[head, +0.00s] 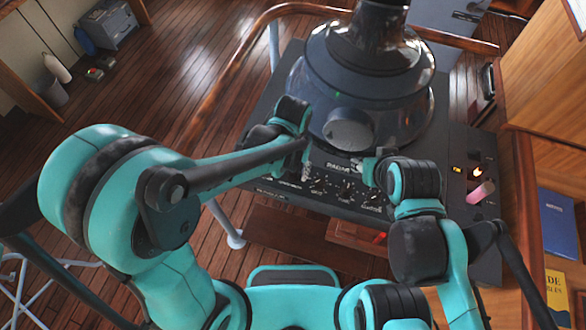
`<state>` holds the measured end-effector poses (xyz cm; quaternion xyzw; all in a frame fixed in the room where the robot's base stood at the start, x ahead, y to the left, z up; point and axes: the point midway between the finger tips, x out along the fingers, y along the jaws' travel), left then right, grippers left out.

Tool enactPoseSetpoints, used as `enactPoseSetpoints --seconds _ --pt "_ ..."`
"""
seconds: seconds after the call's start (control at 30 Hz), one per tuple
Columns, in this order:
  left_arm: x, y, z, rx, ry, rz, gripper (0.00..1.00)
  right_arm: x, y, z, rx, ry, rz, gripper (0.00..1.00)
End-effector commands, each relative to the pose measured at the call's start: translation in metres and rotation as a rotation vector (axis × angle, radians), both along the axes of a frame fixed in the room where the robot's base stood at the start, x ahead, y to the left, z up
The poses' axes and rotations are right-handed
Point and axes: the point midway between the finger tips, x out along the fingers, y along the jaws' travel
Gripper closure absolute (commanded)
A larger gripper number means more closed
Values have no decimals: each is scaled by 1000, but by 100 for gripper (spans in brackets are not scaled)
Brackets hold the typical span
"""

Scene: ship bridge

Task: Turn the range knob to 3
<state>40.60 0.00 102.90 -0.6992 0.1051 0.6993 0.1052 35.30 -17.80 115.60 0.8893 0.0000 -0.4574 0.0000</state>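The radar console (270,187) stands in front of me, with a label reading RADAR and a row of small dark knobs on its front panel. One knob (318,186) is at the left of the row and another (347,189) is in the middle. The knob labels and pointer settings are too small to read, so I cannot tell which is the range knob. My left gripper (305,166) is at the panel's upper left edge, just above the knobs, partly hidden by its own arm. My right gripper (370,170) is near the knobs' right end. Neither gripper's finger opening shows clearly.
A large dark radar hood (368,60) rises behind the panel. A side panel (470,155) with lit indicators and a pink handle (480,192) is at right. A wooden handrail (225,75) curves around the left. A blue book (557,228) lies at far right.

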Motion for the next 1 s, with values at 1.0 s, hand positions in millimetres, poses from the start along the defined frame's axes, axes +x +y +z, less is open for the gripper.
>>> enactPoseSetpoints --seconds 1.0 --pt "0 0 120 0 0 0 54 0 0 0 0 0 0 60"
